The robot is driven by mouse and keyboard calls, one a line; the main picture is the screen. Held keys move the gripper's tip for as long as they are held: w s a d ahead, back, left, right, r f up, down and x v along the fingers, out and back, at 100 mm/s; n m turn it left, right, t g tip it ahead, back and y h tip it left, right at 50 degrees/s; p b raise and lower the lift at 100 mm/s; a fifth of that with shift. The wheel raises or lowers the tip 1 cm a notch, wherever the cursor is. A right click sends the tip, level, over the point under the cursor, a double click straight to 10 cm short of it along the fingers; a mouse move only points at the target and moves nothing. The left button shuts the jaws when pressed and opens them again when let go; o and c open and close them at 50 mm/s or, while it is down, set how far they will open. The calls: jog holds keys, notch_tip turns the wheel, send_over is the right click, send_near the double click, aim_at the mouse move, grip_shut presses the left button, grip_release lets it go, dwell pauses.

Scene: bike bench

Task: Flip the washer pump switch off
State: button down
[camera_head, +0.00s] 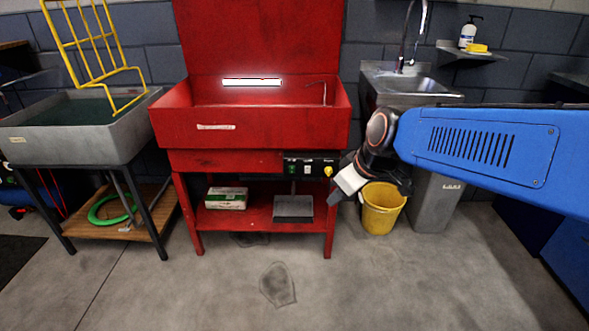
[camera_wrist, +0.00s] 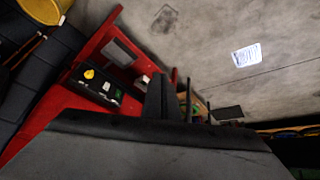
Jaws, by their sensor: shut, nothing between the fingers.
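The red parts washer (camera_head: 250,128) stands in the middle of the head view. A black control panel (camera_head: 316,161) sits on its front right. The panel carries a green switch (camera_head: 291,169), a switch with a white mark (camera_head: 307,169) and a yellow knob (camera_head: 328,171). The wrist view also shows the green switch (camera_wrist: 119,94), the white-marked switch (camera_wrist: 106,87) and the yellow knob (camera_wrist: 89,74). The labels are too small to read, so I cannot tell which is the pump switch. My gripper (camera_head: 338,194) is shut and empty, just right of and below the panel, apparently not touching it.
A yellow bucket (camera_head: 381,210) stands on the floor behind my gripper. A grey sink (camera_head: 75,130) stands left. The floor in front is clear.

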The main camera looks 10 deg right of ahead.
aim_at(294, 168)
jog(key=w+f+n, duration=0.3)
jog(key=w, duration=0.9)
jog(key=w+f+n+t, duration=0.1)
jog(key=w+n, duration=0.3)
jog(key=w, duration=0.8)
jog(key=shift+a+f+t+y, duration=0.3)
jog(key=shift+f+y, duration=0.1)
jog(key=shift+f, duration=0.5)
jog(key=shift+w, duration=0.1)
jog(key=shift+w+a+f, duration=0.25)
jog(key=shift+w+f, duration=0.95)
jog(key=shift+w, duration=0.4)
jog(key=shift+w+a+f, duration=0.3)
jog(key=shift+w+f, duration=0.95)
jog(key=shift+w, duration=0.35)
jog(key=shift+w+a+f, duration=0.25)
jog(key=shift+w+f, duration=0.95)
jog(key=shift+w, duration=0.4)
